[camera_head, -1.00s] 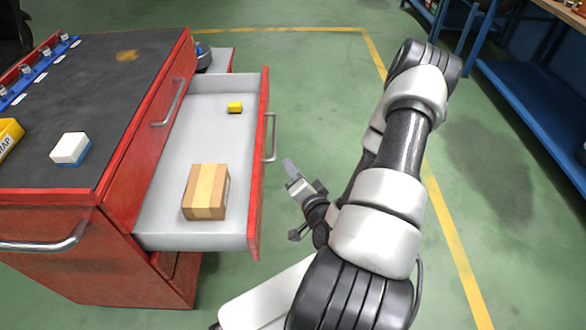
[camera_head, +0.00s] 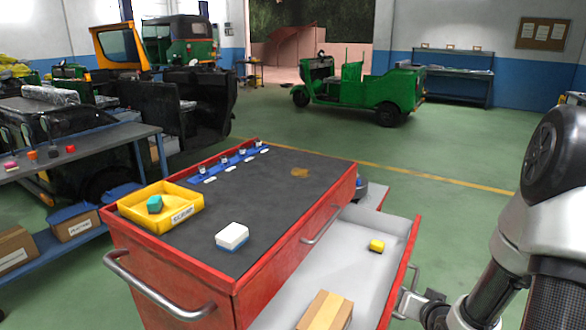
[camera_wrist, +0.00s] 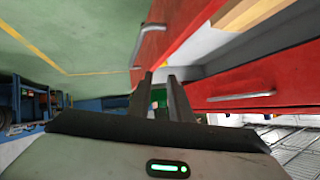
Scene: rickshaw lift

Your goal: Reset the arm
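My arm fills the right edge of the head view. My gripper (camera_head: 408,302) is low beside the open drawer's outer face, near its handle. Whether it touches the handle is unclear there. In the wrist view my gripper (camera_wrist: 163,84) shows two dark fingers with a gap between them and nothing held. The drawer (camera_head: 375,238) of the red tool cart (camera_head: 180,283) is pulled out.
On the cart top are a yellow bin (camera_head: 128,213) with a teal item and a white-and-blue block (camera_head: 232,236). A workbench (camera_head: 95,144) stands left. A green rickshaw (camera_head: 370,95) stands further back, with open floor before it.

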